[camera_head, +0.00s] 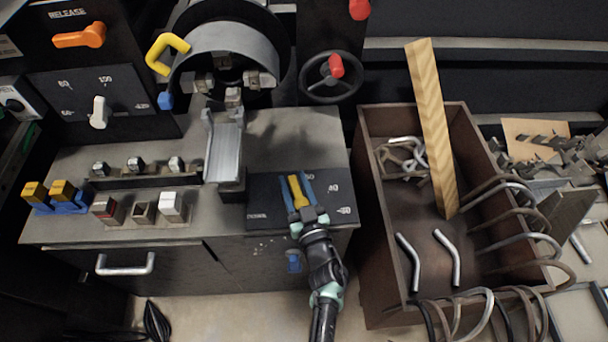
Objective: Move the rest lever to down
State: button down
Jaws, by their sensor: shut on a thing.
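A yellow lever (297,193) sits on a dark panel (262,207) with white number marks, at the front right of the machine. My gripper (296,181) reaches it from below, with a blue finger along each side, and is shut on it. The fingers and wrist hide the lever's lower end. The lever points up in the picture and leans slightly left. The panel's small lettering is too small to read, so I cannot tell whether it names the rest lever. An orange lever (80,37) stands under the word RELEASE at the upper left.
A brown open box (370,240) with bent metal rods and a wooden plank (432,120) stands close on the right. A metal channel (224,150), a yellow handle (165,52) and a handwheel (331,78) lie behind. A drawer handle (125,264) sticks out at front left.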

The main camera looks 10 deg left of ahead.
jog(key=shift+s+a+n+g+y, duration=0.15)
jog(key=shift+n+g+y, duration=0.35)
jog(key=shift+n+y, duration=0.3)
jog(key=shift+s+a+n+g+y, duration=0.15)
jog(key=shift+a+n+g+y, duration=0.1)
jog(key=shift+n+g+y, duration=0.35)
jog(key=shift+s+a+n+g+y, duration=0.15)
jog(key=shift+a+n+g+y, duration=0.15)
jog(key=shift+y, duration=0.5)
jog(key=c, duration=0.7)
grip_release()
jog(key=p+v, duration=0.2)
jog(key=v, duration=1.1)
jog(key=shift+c, duration=0.2)
